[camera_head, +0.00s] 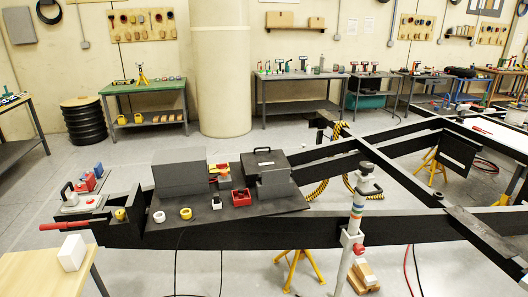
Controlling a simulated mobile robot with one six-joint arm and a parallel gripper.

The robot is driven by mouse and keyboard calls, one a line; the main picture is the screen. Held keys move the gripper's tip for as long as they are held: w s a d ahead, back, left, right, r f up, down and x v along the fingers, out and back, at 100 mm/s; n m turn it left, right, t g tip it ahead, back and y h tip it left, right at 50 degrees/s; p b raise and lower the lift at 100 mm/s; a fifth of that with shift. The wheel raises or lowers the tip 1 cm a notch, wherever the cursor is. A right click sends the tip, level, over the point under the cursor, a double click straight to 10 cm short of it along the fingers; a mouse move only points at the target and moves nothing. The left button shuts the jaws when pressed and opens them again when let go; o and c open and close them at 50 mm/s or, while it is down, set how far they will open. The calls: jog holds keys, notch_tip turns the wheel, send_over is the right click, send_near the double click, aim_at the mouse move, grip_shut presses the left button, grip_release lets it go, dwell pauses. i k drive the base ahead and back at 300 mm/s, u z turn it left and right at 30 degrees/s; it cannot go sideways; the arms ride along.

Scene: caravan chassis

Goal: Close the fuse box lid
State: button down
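I cannot tell for sure which item is the fuse box. A dark grey box-like block (180,174) stands at the left of the dark plate (160,232) on the chassis. Small red and yellow parts (220,169) show at its right. A black box with a handle on its top (264,160) stands farther right, with a grey block (273,185) at its front. No clearly raised lid can be made out at this size. My gripper is not in view.
Small parts, including a red one (241,197) and a yellow ring (186,213), lie along the plate's front. A banded post (357,205) rises at the front beam. A wooden table (45,275) with a white block (72,252) is lower left.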

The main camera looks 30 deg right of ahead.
aim_at(253, 163)
jog(key=k, duration=1.05)
jog(key=z, duration=0.45)
jog(key=i, duration=1.85)
jog(key=u, duration=0.75)
jog(key=i, duration=0.4)
jog(key=u, duration=0.25)
